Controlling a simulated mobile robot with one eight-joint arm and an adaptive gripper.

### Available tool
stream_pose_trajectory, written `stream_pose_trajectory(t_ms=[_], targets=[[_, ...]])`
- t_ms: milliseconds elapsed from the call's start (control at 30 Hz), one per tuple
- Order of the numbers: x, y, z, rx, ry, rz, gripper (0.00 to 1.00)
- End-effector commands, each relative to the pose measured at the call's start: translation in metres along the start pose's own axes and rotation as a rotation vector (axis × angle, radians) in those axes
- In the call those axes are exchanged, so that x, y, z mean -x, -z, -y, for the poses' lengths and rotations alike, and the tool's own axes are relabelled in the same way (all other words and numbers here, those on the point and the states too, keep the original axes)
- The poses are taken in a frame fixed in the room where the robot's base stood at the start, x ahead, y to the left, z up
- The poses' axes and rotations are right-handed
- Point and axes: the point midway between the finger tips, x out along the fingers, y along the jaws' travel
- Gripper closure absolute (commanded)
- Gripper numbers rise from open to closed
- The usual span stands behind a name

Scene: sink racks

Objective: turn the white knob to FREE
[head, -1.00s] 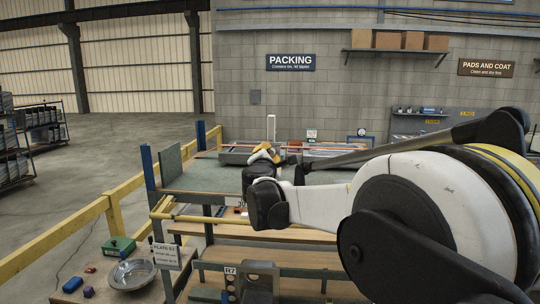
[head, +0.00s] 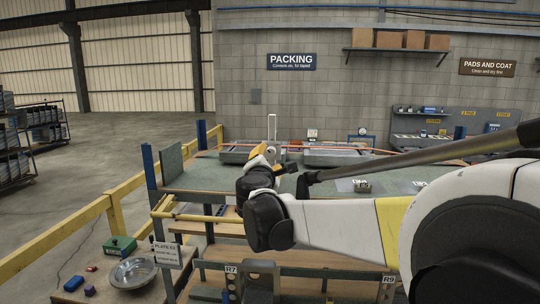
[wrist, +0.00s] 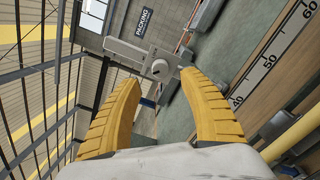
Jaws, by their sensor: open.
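In the wrist view a small round pale knob (wrist: 160,68) sits on a grey plate-like fitting (wrist: 128,48), beyond and between my fingertips. No lettering on the fitting can be read, so I cannot tell where the knob points. My gripper (wrist: 159,80) has its two yellow fingers spread wide with nothing between them; the knob looks apart from both. In the head view my gripper (head: 262,152) is small, over the green bench top near a white upright post (head: 272,127). The knob cannot be made out there.
The green-topped bench (head: 200,174) carries grey trays (head: 240,154) along its back. A yellow rail (head: 125,189) runs at the left. A metal bowl (head: 133,272) and a green box (head: 120,245) stand on a low table at front left. In the wrist view a numbered scale (wrist: 273,58) runs along the right.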

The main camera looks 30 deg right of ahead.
Motion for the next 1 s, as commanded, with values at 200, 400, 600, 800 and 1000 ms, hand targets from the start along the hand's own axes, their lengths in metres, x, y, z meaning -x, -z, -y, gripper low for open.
stream_pose_trajectory(t_ms=[200, 400, 600, 800, 1000], targets=[[0.041, 0.001, 0.000, 0.000, -0.001, -0.001, 0.50], [0.055, 0.000, 0.000, 0.000, 0.000, 0.000, 0.50], [0.055, 0.000, 0.000, 0.000, 0.000, 0.000, 0.50], [0.055, 0.000, 0.001, -0.002, 0.001, 0.000, 0.50], [0.079, 0.015, 0.058, -0.184, 0.090, -0.017, 0.50]])
